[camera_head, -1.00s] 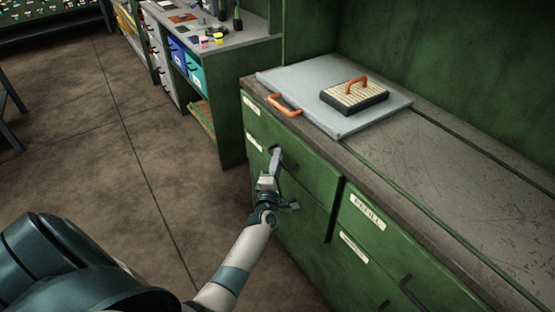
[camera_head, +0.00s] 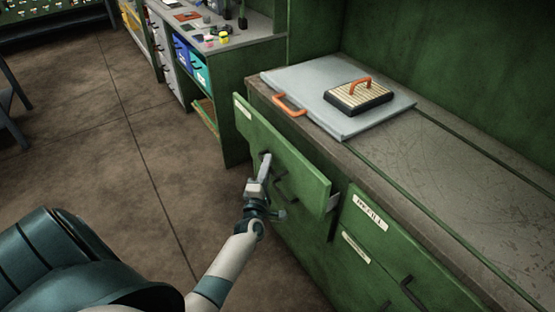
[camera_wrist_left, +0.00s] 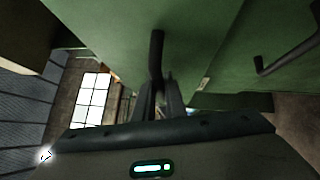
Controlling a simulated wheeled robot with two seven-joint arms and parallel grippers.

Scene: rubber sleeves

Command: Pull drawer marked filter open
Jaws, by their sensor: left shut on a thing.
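A green drawer front (camera_head: 300,165) at the upper left of the cabinet stands out from the body, partly open. It carries a pale label (camera_head: 243,112) whose text I cannot read. In the left wrist view, the dark handle (camera_wrist_left: 156,48) runs down between the fingers. My right gripper is not in view.
A grey board with an orange handle (camera_head: 290,106) lies on the cabinet top, with a ribbed block (camera_head: 358,97) on it. Floor at the left is clear.

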